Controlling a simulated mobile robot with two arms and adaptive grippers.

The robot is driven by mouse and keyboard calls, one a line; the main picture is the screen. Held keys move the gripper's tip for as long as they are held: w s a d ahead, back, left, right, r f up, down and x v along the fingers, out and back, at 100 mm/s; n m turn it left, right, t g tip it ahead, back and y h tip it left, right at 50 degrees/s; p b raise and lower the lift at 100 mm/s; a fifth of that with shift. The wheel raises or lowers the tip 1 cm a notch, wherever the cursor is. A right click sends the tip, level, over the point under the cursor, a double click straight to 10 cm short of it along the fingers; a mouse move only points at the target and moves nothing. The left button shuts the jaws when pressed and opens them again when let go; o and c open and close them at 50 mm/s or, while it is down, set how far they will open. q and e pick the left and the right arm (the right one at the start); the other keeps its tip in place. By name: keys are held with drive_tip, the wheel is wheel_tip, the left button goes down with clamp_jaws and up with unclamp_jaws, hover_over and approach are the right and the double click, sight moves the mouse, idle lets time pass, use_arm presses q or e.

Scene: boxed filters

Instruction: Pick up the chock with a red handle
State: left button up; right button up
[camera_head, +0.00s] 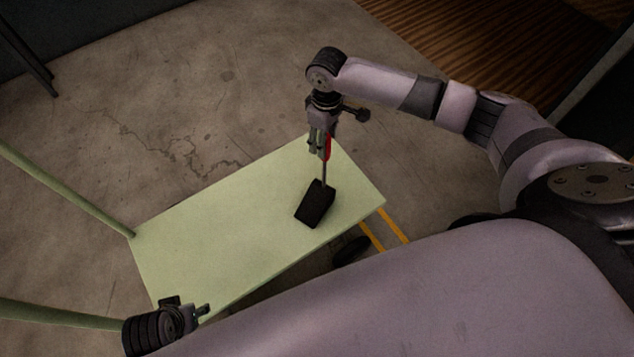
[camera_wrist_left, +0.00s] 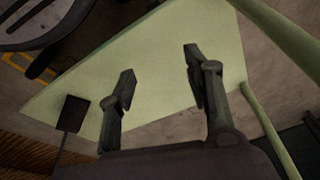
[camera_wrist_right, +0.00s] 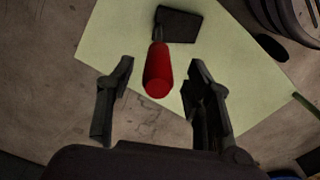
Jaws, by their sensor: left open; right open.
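The chock has a black block (camera_head: 315,204) lying on the green table and a thin rod rising to a red handle (camera_head: 327,148). In the right wrist view the red handle (camera_wrist_right: 158,70) points toward the camera, between and slightly beyond the open fingers, with the black block (camera_wrist_right: 179,25) behind it. My right gripper (camera_head: 322,150) is open at the handle, pointing down; I cannot tell whether a finger touches it. My left gripper (camera_head: 203,311) is open and empty near the table's front left corner. The block also shows in the left wrist view (camera_wrist_left: 73,113).
The pale green table top (camera_head: 220,228) is otherwise bare. Green rails (camera_head: 70,190) stand at the left. Yellow floor lines (camera_head: 393,225) run past the table's right side. A brown slatted surface (camera_head: 480,50) lies at the back right.

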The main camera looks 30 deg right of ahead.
use_arm(q)
drive_tip(key=shift+w+b+v, duration=0.2)
drive_tip(key=shift+v, duration=0.85)
drive_tip(key=shift+w+b+v, duration=0.2)
drive_tip(key=shift+w+v, duration=0.05)
drive_tip(key=shift+v, duration=0.8)
use_arm(e)
drive_tip(key=shift+d+f, duration=0.1)
drive_tip(key=shift+f, duration=1.65)
use_arm(q)
drive_tip(key=shift+r, duration=0.1)
use_arm(e)
drive_tip(key=shift+c, duration=0.4)
clamp_jaws()
drive_tip(key=shift+w+r, duration=0.1)
drive_tip(key=shift+r, duration=0.05)
